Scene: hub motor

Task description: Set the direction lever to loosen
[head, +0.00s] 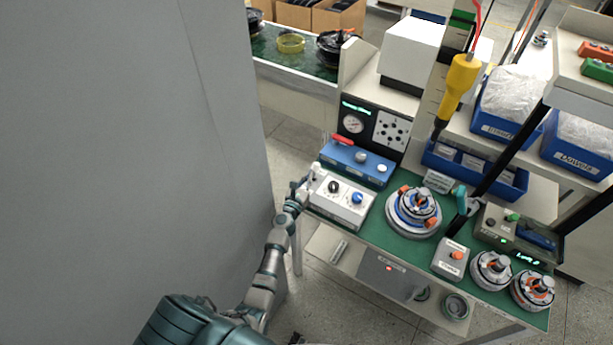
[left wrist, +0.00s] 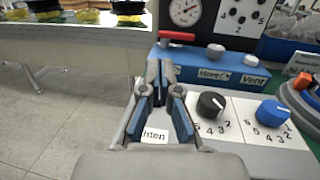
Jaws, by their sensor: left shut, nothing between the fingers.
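A white control box (head: 342,199) stands on the green bench top, with a black knob (head: 334,187) and a blue knob (head: 357,197). In the left wrist view the black knob (left wrist: 211,105) and blue knob (left wrist: 272,112) have number dials. A label ending in "hten" (left wrist: 154,136) shows between my finger bases, left of the black knob. My left gripper (head: 303,186) is at the box's left end; its fingertips (left wrist: 160,70) are together and empty. I cannot make out the direction lever; the gripper covers part of that end. My right gripper is not in view.
A blue box (head: 357,163) with a red-handled lever (head: 342,141) stands just behind the white box. A gauge panel (head: 372,127) rises behind it. A motor hub (head: 413,212) sits to the right. A yellow tool (head: 457,84) hangs above. Floor is free left of the bench.

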